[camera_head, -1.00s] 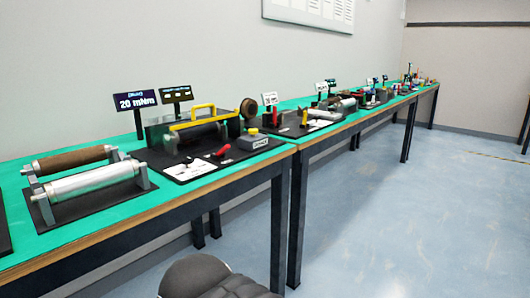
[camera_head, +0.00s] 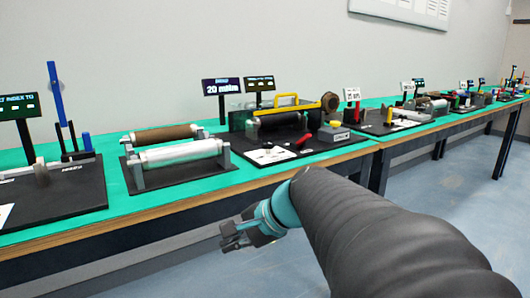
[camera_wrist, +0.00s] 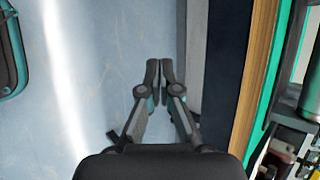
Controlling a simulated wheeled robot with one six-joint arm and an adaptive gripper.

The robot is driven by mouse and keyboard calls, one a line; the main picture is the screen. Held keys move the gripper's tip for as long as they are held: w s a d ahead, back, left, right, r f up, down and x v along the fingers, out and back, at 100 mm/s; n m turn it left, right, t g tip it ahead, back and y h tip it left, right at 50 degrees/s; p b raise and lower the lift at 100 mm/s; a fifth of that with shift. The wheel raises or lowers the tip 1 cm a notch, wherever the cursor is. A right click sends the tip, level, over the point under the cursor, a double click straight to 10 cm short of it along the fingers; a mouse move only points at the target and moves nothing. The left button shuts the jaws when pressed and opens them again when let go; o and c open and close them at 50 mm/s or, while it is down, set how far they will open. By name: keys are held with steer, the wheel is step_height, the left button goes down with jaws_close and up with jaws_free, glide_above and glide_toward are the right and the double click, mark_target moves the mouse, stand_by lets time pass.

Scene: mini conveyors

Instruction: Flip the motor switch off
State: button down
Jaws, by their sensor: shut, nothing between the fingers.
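A black conveyor station board (camera_head: 262,162) on the green-topped bench carries a small red lever (camera_head: 303,141) near its front right. A dark roller under a yellow bar (camera_head: 290,100) sits behind the lever. A grey box with a yellow button (camera_head: 333,133) stands to the right. I cannot tell which of these is the motor switch, or its on/off state. My gripper (camera_head: 228,238) is in front of the bench, below the bench top, apart from the station. In the wrist view its fingers (camera_wrist: 159,70) are together and empty, above the floor beside the bench edge.
Two rollers on a stand (camera_head: 178,156) lie left of the station. A board with a blue upright lever (camera_head: 56,95) is farther left. Displays (camera_head: 222,87) stand behind. More stations line the bench to the right. The floor in front is clear.

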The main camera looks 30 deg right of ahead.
steer(key=w+d+r+m+t, duration=0.1)
steer(key=w+d+m+t, duration=0.1)
steer(key=d, duration=0.3)
steer(key=w+d+r+m+t+b, duration=0.1)
steer(key=w+d+r+m+t, duration=0.1)
steer(key=d+m, duration=0.3)
steer(key=w+d+r+m+t+b, duration=0.1)
steer(key=w+d+m, duration=0.2)
steer(key=w+d, duration=0.1)
steer(key=shift+d+r+t, duration=0.2)
steer(key=shift+d+t, duration=0.2)
steer(key=shift+d, duration=0.2)
steer(key=m+t+h+b, duration=0.1)
steer(key=m+t+h, duration=0.4)
steer(key=m, duration=0.5)
glide_toward(305, 141)
steer(key=s+d+f+y, duration=0.1)
steer(key=s, duration=0.3)
steer(key=shift+w+f+t, duration=0.1)
steer(key=shift+w+t, duration=0.1)
steer(key=shift+t, duration=0.2)
steer(key=shift+w, duration=0.15)
steer(key=w, duration=0.6)
steer(key=w+r, duration=0.1)
steer(key=w, duration=0.2)
steer(key=shift+w+a, duration=0.35)
steer(key=shift+a, duration=0.05)
